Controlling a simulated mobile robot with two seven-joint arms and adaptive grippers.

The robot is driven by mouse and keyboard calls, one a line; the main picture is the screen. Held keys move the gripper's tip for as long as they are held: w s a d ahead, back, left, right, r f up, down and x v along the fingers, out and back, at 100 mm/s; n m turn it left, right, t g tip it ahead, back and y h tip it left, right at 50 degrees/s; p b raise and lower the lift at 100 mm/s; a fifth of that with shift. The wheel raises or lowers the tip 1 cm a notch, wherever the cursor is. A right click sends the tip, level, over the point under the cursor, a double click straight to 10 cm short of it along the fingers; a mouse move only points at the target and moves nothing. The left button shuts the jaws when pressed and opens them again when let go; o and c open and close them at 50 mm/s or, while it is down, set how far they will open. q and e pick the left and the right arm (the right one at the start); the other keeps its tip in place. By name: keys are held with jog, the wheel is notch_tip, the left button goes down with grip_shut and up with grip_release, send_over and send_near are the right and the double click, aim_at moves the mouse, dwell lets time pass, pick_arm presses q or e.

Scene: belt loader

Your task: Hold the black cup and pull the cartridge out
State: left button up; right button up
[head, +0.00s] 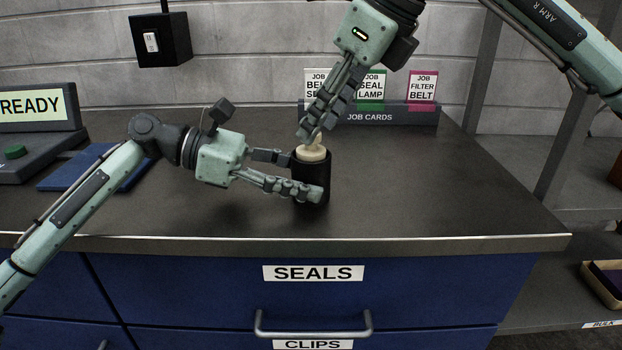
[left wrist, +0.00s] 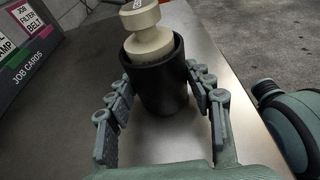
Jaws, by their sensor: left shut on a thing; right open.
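The black cup (head: 311,187) stands upright on the dark counter. The cream cartridge (head: 311,153) sits in it, with its stepped top above the rim. In the left wrist view the cartridge (left wrist: 148,35) leans a little inside the cup (left wrist: 163,88). My left gripper (head: 308,174) is shut on the cup from the left, one finger on each side. My right gripper (head: 309,134) comes down from above and is open, its fingertips at the cartridge's top knob. The fingertips partly hide the knob, and I cannot tell whether they touch it.
A job card rack (head: 372,115) stands at the back of the counter (head: 440,205). A blue mat (head: 88,172) and a box with a READY screen (head: 38,107) are on the left. The counter right of the cup is clear up to its edge.

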jog(key=shift+x, duration=1.25)
grip_shut()
jog(key=shift+r, duration=0.75)
jog(key=shift+r, duration=3.9)
